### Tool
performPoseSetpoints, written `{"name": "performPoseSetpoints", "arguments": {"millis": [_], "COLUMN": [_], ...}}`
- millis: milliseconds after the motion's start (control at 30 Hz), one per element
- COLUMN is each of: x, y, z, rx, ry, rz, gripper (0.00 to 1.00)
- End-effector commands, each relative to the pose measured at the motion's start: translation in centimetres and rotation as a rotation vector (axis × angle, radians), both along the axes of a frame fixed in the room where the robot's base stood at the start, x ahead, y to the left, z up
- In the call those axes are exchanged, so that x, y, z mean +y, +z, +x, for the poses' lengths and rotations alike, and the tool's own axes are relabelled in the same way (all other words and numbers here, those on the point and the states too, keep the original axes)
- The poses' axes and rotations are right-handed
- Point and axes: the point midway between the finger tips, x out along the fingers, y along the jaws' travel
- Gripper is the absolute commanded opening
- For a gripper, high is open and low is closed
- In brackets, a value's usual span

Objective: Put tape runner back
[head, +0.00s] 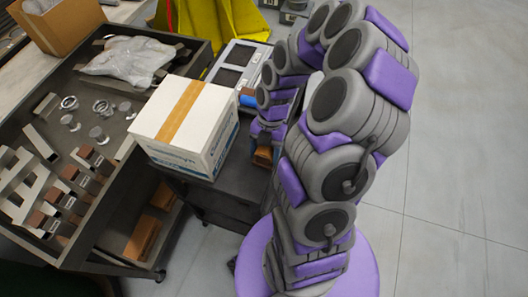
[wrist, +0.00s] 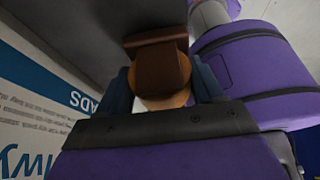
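My gripper (wrist: 165,88) shows in the wrist view with its dark blue fingers on both sides of a brown and tan piece, which I take to be the tape runner (wrist: 158,68). The fingers appear closed on it. Its lower part is hidden behind the gripper body. In the head view the same brown-orange piece (head: 262,156) shows at the low end of my grey and purple arm, just right of the white carton. The gripper itself is mostly hidden there by the arm.
The white carton (head: 190,158) with a tan tape strip sits on a dark cart (head: 232,182), close left of my gripper. A tray bench (head: 92,225) with metal parts and a plastic bag (head: 128,60) stands left. Floor at right is clear.

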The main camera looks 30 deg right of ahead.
Motion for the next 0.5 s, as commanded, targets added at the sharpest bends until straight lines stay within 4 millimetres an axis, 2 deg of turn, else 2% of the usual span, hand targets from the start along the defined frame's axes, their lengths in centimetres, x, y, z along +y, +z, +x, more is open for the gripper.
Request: {"name": "performPoseSetpoints", "arguments": {"millis": [200, 500], "x": [0.8, -0.4], "y": [-0.1, 0.0], "z": [-0.1, -0.1], "rx": [0.003, 0.002], "ry": [0.007, 0.005], "rz": [-0.01, 0.004], "gripper": [0.83, 0.83]}}
